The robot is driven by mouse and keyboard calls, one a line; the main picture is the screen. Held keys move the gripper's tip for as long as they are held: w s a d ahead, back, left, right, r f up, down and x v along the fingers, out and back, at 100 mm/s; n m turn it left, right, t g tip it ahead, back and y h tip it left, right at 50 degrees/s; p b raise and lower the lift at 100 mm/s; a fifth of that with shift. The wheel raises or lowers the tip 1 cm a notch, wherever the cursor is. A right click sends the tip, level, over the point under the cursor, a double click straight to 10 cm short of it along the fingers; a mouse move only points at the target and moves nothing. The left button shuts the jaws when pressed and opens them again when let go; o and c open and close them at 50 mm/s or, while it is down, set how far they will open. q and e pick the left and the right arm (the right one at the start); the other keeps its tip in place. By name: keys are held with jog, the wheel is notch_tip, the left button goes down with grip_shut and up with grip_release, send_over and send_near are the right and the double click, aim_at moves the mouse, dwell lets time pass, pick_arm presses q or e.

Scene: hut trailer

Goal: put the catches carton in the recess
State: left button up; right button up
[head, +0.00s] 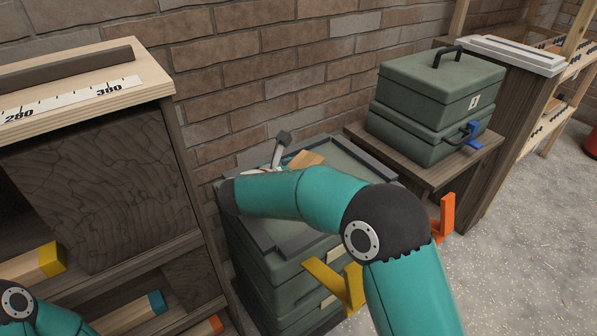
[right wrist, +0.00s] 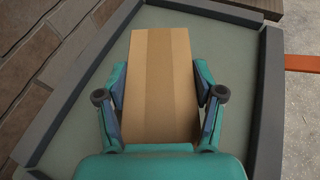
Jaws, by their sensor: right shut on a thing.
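The catches carton, a tan cardboard box (right wrist: 160,85), sits between the fingers of my right gripper (right wrist: 160,105) in the right wrist view. The fingers are shut on its two long sides. In the head view only a small part of the carton (head: 306,158) shows past my arm. My right gripper (head: 283,152) is there over the grey-rimmed recess (head: 345,165) on top of a green case stack. The carton is over the recess floor, inside the rim as seen from the wrist. I cannot tell whether it touches the floor. My left gripper is out of view.
A green toolbox (head: 440,85) with a blue latch stands on a wooden stand (head: 450,172) at the right. A wooden cabinet (head: 110,180) stands at the left. Yellow (head: 335,280) and orange (head: 443,218) latches stick out. A brick wall (head: 260,60) runs behind.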

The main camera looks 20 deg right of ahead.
jog(key=o, duration=1.6)
jog(key=shift+c, duration=0.2)
jog(key=p+v, duration=0.2)
jog(key=v, duration=1)
jog(key=shift+p, duration=0.3)
